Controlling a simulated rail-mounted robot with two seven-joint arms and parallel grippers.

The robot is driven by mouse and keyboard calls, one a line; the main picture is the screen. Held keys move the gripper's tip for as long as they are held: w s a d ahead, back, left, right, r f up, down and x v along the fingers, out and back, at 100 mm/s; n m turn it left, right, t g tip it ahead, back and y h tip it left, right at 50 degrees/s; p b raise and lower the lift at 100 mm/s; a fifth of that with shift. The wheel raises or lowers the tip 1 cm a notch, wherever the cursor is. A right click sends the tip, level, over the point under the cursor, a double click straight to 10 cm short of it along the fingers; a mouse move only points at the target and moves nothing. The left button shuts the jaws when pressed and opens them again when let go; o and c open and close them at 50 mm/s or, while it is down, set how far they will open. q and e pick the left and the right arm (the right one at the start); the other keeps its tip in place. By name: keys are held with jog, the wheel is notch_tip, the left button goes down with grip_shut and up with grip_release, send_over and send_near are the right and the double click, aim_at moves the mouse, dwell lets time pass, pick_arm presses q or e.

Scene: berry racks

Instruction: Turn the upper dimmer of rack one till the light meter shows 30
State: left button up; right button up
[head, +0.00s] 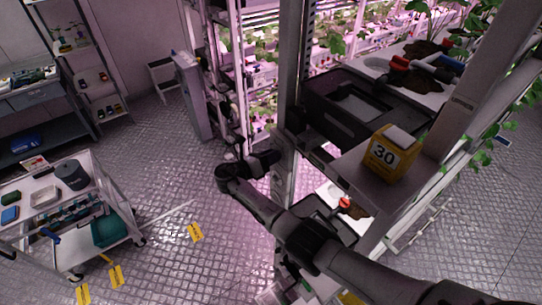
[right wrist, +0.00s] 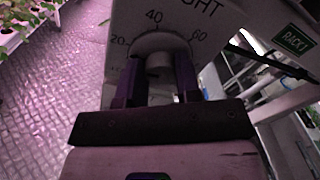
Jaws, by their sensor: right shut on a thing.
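The dimmer knob (right wrist: 158,62) is a round pale knob on a dial plate marked 20, 40 and 60, with part of the word LIGHT above. My right gripper (right wrist: 159,78) is shut on the knob, one finger on each side. The knob's pointer cannot be made out. In the head view my right gripper (head: 272,158) reaches the rack's upright post, and the knob is too hidden there to see. The yellow light meter (head: 390,153) stands on the rack shelf and reads 30. My left gripper is not in view.
A green label (right wrist: 293,40) on the rack appears to read RACK 1. A black tray (head: 350,107) sits on the rack above the shelf edge. A white cart (head: 80,215) stands at the left. The metal floor between cart and rack is mostly clear.

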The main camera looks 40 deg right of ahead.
jog(key=shift+f, duration=0.15)
jog(key=o, duration=0.9)
jog(key=shift+a, duration=0.1)
jog(key=shift+w+a+b, duration=0.2)
jog(key=shift+a+b, duration=0.65)
jog(key=shift+a, duration=1.4)
jog(key=shift+w+a+b, duration=0.2)
jog(key=shift+a+b, duration=0.65)
jog(key=shift+a, duration=1.45)
jog(key=shift+w+a+b, duration=0.2)
jog(key=shift+a+b, duration=0.65)
jog(key=shift+a, duration=1.4)
